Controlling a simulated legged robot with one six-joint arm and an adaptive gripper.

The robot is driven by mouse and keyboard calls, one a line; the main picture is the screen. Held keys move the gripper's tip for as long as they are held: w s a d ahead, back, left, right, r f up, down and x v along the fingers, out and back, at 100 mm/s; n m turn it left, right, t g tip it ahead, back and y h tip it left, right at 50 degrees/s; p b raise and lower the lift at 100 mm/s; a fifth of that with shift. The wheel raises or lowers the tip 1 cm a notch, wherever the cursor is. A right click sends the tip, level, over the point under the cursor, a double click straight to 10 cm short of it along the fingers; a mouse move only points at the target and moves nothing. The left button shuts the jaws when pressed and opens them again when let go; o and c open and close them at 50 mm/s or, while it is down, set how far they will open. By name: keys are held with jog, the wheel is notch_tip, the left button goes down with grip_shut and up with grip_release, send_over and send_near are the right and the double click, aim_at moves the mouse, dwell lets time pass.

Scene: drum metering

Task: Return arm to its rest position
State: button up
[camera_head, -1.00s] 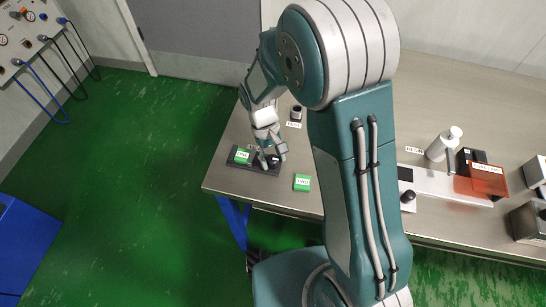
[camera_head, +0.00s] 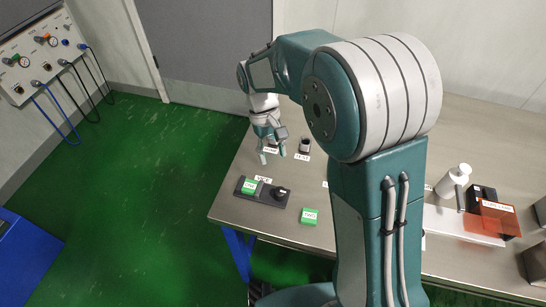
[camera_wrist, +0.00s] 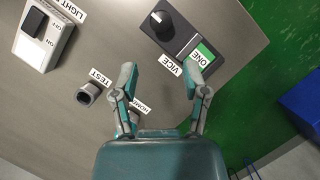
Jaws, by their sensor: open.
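My gripper (camera_head: 271,151) is open and empty above the left part of the steel table (camera_head: 232,198). In the wrist view my gripper (camera_wrist: 160,82) has its two fingers spread, with bare table between them. My teal and white arm rises in the middle of the head view and bends over toward the table's back left. No rest marker for the arm shows; a label reading HOME (camera_wrist: 141,107) lies on the table beside one finger, partly covered.
A black base (camera_head: 263,192) with a dark knob (camera_head: 281,191) and a green ONE block (camera_head: 249,187) stands near the front left. A green TWO block (camera_head: 309,216) lies beside it. A small cup (camera_head: 304,145) is by the TEST label. A white bottle (camera_head: 453,181) and orange panel (camera_head: 492,220) stand right.

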dwell(0.3)
jog(key=s+d+r+m+t+y, duration=0.1)
jog(key=s+d+r+m+t, duration=0.1)
jog(key=s+d+r+t, duration=0.3)
jog(key=s+d+r+m+t, duration=0.2)
jog(key=s+d+r+t, duration=0.2)
jog(key=s+d+r, duration=0.3)
jog(key=s+r, duration=0.2)
jog(key=s, duration=0.3)
jog(key=shift+d+m+t+y, duration=0.25)
jog(key=shift+m+t+y, duration=0.05)
jog(key=shift+t+y, duration=0.1)
jog(key=shift+d, duration=0.1)
dwell(1.9)
